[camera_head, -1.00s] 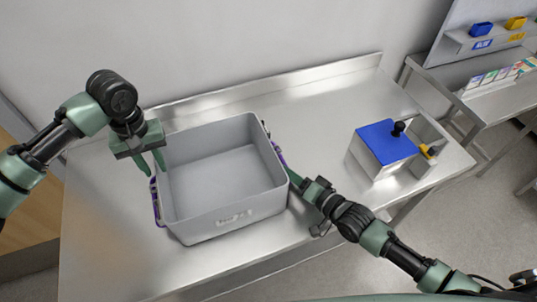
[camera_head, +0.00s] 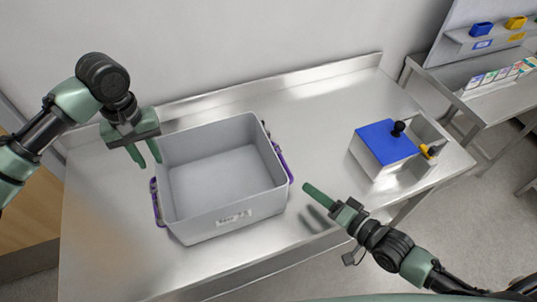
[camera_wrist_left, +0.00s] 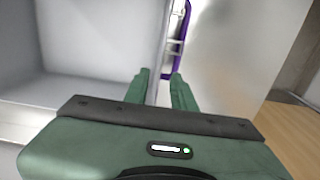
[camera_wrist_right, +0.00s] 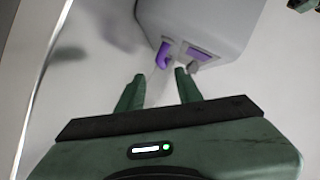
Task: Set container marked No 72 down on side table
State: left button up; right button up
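A grey open container (camera_head: 222,222) with a white label on its front and purple handles on both sides stands on the metal side table (camera_head: 110,240). The label is too small to read. It looks empty inside. My left gripper (camera_head: 143,163) is open above the container's left rim, apart from the left purple handle (camera_head: 156,203); that handle also shows in the left wrist view (camera_wrist_left: 182,30). My right gripper (camera_head: 310,193) is to the right of the container, clear of the right purple handle (camera_head: 283,163). In the right wrist view its fingers (camera_wrist_right: 158,85) are parted with nothing between them.
A blue-topped box (camera_head: 386,143) with a black knob stands at the table's right end, beside a small tray holding a yellow-and-black item (camera_head: 429,151). A raised metal edge runs along the back wall. Another metal table with a shelf (camera_head: 480,40) stands at the right.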

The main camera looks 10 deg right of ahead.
jog(key=shift+v, duration=1)
jog(key=shift+r, duration=0.1)
